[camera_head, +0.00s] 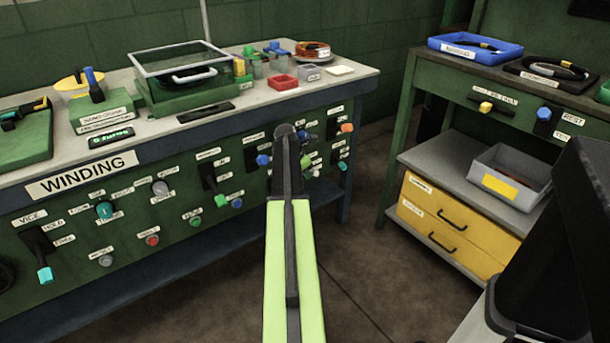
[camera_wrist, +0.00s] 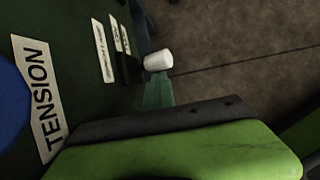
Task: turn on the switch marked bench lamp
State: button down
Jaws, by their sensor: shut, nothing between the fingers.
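No label that I can read says bench lamp. The green front panel (camera_head: 130,222) of the winding bench carries several switches and knobs with small labels, mostly too blurred to read. My gripper (camera_head: 286,140) is shut and empty, in front of the right part of this panel and hiding some of it. In the wrist view a switch with a white knob (camera_wrist: 158,60) sits beside small labels (camera_wrist: 112,45) that I cannot read. A large TENSION label (camera_wrist: 40,98) and part of a blue knob (camera_wrist: 10,105) are at the left.
The bench top (camera_head: 215,122) holds a clear-sided box, a red tray (camera_head: 283,82) and coils. At the right stands a second bench with yellow drawers (camera_head: 455,222), a grey bin (camera_head: 510,172) and a blue tray (camera_head: 475,48). Bare floor (camera_head: 375,215) lies between them.

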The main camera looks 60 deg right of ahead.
jog(key=p+v, duration=1)
jog(key=v, duration=0.2)
jog(key=shift+w+d, duration=0.1)
